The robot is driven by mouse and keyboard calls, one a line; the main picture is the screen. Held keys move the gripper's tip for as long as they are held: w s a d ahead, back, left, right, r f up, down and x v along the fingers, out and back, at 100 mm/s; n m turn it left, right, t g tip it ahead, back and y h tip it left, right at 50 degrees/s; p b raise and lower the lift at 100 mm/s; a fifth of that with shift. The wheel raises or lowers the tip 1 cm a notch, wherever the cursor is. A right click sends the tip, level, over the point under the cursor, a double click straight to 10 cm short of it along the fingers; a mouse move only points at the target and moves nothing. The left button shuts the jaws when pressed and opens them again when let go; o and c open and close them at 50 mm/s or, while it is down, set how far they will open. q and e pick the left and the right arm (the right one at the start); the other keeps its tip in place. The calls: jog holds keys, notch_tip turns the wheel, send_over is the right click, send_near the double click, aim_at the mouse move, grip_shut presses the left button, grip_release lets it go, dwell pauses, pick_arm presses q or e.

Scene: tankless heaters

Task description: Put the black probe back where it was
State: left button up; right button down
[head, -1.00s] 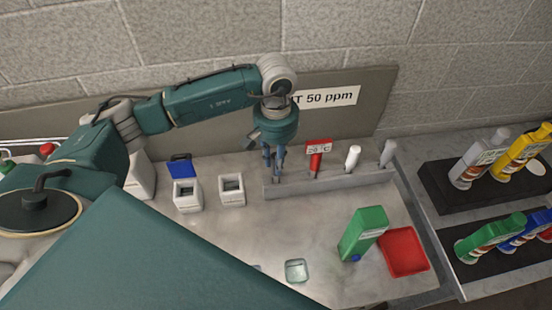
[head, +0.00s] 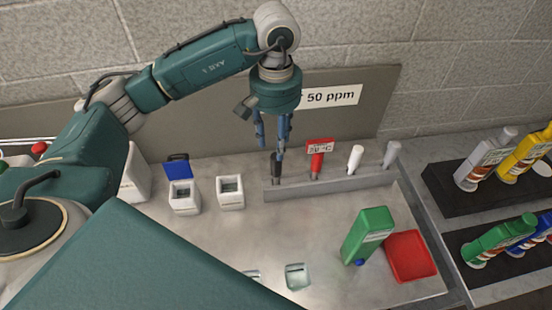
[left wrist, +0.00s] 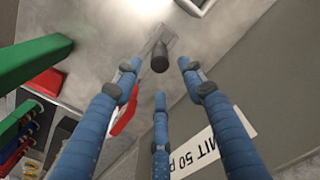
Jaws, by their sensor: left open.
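The black probe (head: 276,167) stands upright in the leftmost place of the grey rack (head: 335,187). My left gripper (head: 273,146) is above it with its blue fingers pointing down, spread and empty. In the left wrist view the black probe (left wrist: 160,58) shows end-on beyond the open fingertips (left wrist: 158,77), clear of them. My right gripper is not in view.
A red probe (head: 317,158), a white probe (head: 354,158) and a grey probe (head: 391,154) stand in the same rack. Two white meters (head: 184,197) (head: 230,192) stand left of it. A green bottle (head: 367,235) and a red tray (head: 410,257) are in front.

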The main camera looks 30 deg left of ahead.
pick_arm(q)
jog(key=shift+r+b, duration=0.45)
jog(key=shift+r, duration=1.7)
